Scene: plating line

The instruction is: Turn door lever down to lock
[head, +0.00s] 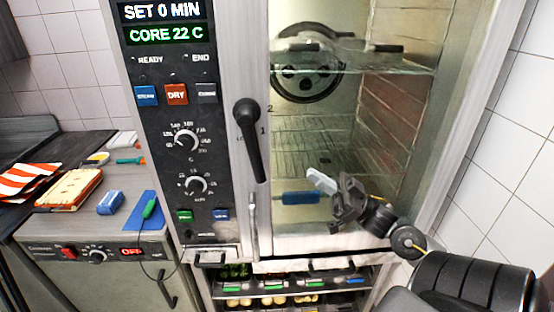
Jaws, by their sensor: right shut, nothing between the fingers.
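The black door lever (254,150) is on the front of the combi oven, between the control panel and the glass door. Its round hub is at the top, and its handle hangs down, leaning slightly right at the bottom. Small marks, including a 1 and a 2, show beside it. My right gripper (321,181) is in front of the lower glass door, to the right of and below the lever handle. Its pale fingers are shut, with nothing between them, and appear apart from the lever. My left gripper is out of view.
The oven's control panel (185,170) has dials and buttons. A blue-handled item (300,198) shows near my right gripper. Several trays of food sit in the rack (215,297) below. The left counter (60,222) holds a striped cloth (28,180), a blue block (111,203) and a green-handled probe (149,208).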

